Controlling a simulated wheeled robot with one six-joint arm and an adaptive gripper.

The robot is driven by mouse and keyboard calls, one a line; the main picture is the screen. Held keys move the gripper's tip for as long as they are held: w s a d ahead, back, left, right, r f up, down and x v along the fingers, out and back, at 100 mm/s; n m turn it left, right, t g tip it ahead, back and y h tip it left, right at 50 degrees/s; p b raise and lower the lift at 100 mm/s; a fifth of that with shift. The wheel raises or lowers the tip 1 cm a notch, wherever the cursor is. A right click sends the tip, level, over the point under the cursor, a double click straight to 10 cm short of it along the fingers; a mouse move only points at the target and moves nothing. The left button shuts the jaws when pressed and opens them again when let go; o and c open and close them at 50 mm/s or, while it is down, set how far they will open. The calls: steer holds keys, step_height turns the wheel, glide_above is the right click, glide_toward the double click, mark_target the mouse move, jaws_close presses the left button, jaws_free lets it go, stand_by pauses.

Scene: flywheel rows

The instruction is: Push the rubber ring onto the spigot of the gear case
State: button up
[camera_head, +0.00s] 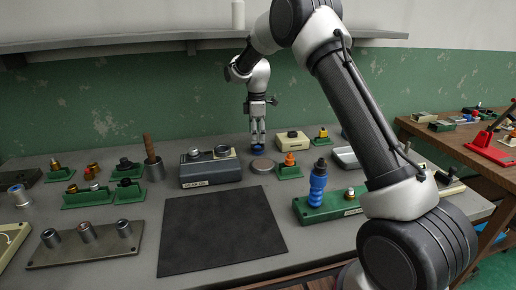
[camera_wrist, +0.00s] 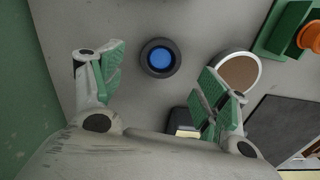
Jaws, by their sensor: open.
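A dark round ring with a blue middle (camera_wrist: 161,57) lies on the bench in the wrist view, between and beyond my fingertips. It looks like the rubber ring; I cannot tell whether the blue is part of it. In the head view its blue (camera_head: 257,150) shows just under my gripper (camera_head: 258,143), which points down, open and empty. A grey labelled box (camera_head: 210,170), apparently the gear case, stands left of my gripper with round dark fittings on top. Its spigot cannot be made out for sure. A dark corner of it seems to show in the wrist view (camera_wrist: 184,118).
A flat round disc (camera_head: 262,165) lies right of the box. A green holder with an orange part (camera_head: 289,170) and a cream box (camera_head: 292,141) stand close right. A dark mat (camera_head: 220,232) lies in front, bare.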

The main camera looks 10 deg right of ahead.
mark_target(258, 147)
step_height(258, 147, down, 4)
steer(key=shift+d+r, duration=0.1)
steer(key=shift+d, duration=0.05)
steer(key=c, duration=0.9)
